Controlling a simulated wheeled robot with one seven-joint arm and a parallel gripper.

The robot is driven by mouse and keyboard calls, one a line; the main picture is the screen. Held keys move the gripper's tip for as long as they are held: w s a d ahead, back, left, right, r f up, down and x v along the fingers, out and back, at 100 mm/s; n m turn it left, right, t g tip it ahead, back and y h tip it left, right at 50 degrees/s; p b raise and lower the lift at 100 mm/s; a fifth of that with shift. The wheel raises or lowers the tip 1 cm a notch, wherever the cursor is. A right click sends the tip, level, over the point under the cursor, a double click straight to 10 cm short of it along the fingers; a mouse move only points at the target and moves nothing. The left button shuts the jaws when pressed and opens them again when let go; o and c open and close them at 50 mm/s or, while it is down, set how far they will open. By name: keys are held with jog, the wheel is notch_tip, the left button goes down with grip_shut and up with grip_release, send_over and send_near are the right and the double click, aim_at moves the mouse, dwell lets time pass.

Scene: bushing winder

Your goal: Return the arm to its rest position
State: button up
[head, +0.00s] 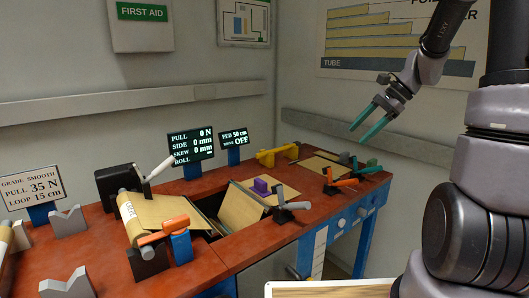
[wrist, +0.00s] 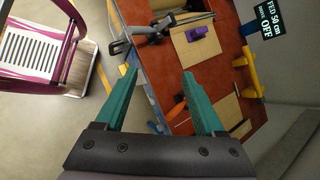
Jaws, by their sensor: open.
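My gripper (head: 369,121) is open and empty, its two teal fingers spread apart. In the head view it hangs in the air above and behind the right end of the red bench, with my grey arm reaching in from the right. In the wrist view the open gripper (wrist: 160,80) shows from behind, with the bench beyond and below the fingertips. Nothing touches the fingers in either view.
The red bench (head: 90,250) carries a paper roll (head: 132,222), an orange-handled lever (head: 165,230), a purple block (head: 261,186), a yellow part (head: 278,154) and display signs (head: 192,145). A magenta-framed chair or cart (wrist: 72,50) stands on the floor. Air around the gripper is clear.

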jog(key=s+a+r+n+t+h, duration=0.1)
jog(key=s+r+n+t+h, duration=0.1)
jog(key=s+r+n, duration=0.3)
jog(key=s+a+r+n+t+h, duration=0.2)
jog(key=s+r+n, duration=0.4)
jog(key=s, duration=0.7)
jog(key=shift+s+a+r+t+h, duration=0.15)
jog(key=shift+s+r+t+h, duration=0.25)
jog(key=shift+t+h, duration=0.3)
dwell(1.1)
